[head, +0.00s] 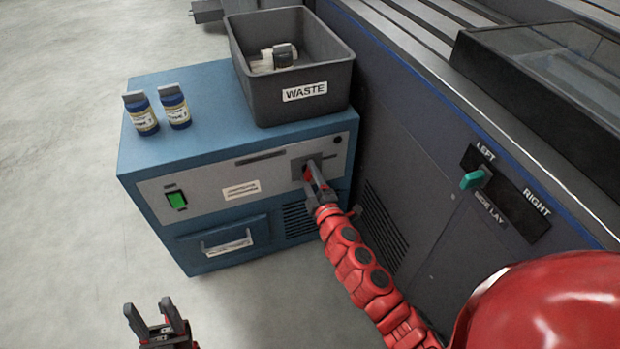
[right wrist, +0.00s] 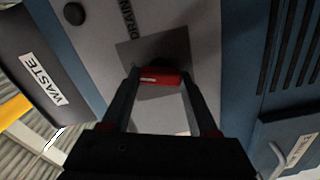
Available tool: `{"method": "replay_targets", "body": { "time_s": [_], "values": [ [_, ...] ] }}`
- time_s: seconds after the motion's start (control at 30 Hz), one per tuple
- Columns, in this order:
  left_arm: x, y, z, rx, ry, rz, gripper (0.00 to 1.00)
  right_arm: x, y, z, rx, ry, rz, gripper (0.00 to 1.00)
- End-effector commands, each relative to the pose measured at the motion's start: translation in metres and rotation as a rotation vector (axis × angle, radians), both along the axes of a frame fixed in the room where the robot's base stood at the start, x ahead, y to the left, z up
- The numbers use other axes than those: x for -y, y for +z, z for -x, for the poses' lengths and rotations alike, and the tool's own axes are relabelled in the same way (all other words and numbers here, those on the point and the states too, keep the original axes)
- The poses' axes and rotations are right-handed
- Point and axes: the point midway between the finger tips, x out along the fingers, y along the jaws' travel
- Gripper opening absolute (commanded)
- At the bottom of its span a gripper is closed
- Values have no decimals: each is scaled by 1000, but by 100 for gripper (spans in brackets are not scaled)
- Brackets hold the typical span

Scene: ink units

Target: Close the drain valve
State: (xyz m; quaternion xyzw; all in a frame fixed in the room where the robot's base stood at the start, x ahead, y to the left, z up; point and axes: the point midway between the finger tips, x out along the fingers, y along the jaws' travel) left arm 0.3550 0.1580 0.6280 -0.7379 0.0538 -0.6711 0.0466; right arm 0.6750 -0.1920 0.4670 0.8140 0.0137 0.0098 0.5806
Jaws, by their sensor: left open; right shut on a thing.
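The drain valve has a red handle (right wrist: 160,77) on a grey plate beside the word DRAIN, seen in the right wrist view. The plate (head: 328,161) also shows on the front of the blue unit in the head view. My right gripper (right wrist: 158,80) is shut on the red handle, which lies crosswise between its fingers. In the head view my right gripper (head: 314,178) reaches the valve and hides part of it. My left gripper (head: 151,312) is open and empty above the floor at the bottom left.
On the blue unit (head: 192,86) stand a grey WASTE bin (head: 265,103) with things inside and two blue bottles (head: 144,117) (head: 174,107). A green switch (head: 177,199) and a drawer (head: 226,246) are on its front. A dark machine (head: 415,165) stands close on the right. Floor at left is clear.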

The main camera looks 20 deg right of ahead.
Motion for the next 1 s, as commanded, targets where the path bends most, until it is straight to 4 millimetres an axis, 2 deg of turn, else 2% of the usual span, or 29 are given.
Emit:
{"method": "replay_targets", "body": {
  "time_s": [0.4, 1.0],
  "values": [
    [0, -7, 1, 8, 0, -11, 50, -1, -3, 0, 8, 3, 270, 5],
    [1, -8, 1, 7, -2, -15, 50, -1, -2, 0, 10, 2, 348, 5]
  ]
}}
